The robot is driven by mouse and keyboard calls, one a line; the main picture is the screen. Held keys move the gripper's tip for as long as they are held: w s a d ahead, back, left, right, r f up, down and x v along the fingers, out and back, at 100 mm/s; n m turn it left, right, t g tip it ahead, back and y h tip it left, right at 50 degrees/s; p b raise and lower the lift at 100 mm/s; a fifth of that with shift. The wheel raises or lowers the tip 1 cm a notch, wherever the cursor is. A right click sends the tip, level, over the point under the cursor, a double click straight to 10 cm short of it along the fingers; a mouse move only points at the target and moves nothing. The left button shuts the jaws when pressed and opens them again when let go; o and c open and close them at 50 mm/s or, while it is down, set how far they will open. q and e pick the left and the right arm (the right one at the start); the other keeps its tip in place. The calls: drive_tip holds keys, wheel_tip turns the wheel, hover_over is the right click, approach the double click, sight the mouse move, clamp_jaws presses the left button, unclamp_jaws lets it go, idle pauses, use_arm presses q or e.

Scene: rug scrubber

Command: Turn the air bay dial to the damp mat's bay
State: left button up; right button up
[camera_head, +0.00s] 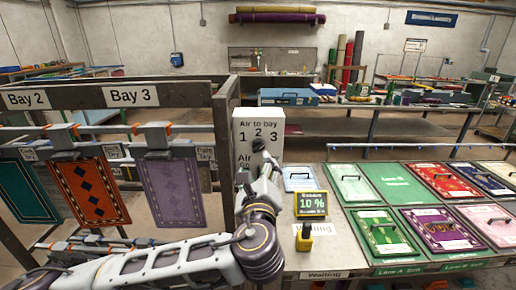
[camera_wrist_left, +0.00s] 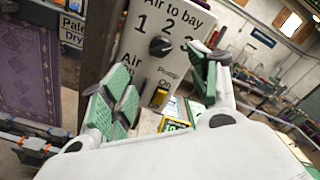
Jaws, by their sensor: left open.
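The dark round air bay dial (camera_wrist_left: 160,47) is on a white control box (camera_head: 243,128) labelled "Air to bay 1 2 3". It sits below the numerals; its pointer direction is too small to tell. My left gripper (camera_wrist_left: 166,98) is open and empty in front of the box, its green-padded fingers apart below the dial. In the head view the left gripper (camera_head: 257,158) partly covers the box's lower front. My right gripper is out of view.
The wooden rack carries Bay 2 (camera_head: 27,98) and Bay 3 (camera_head: 130,95) signs. A 10 % display (camera_head: 311,204) and a yellow-black tool (camera_head: 304,238) stand on the right-hand bench, beside several flat mats.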

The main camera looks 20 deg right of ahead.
sight(258, 148)
use_arm(q)
drive_tip(key=shift+p+x, duration=1.5)
drive_tip(key=shift+x, duration=4.55)
drive_tip(key=c, duration=1)
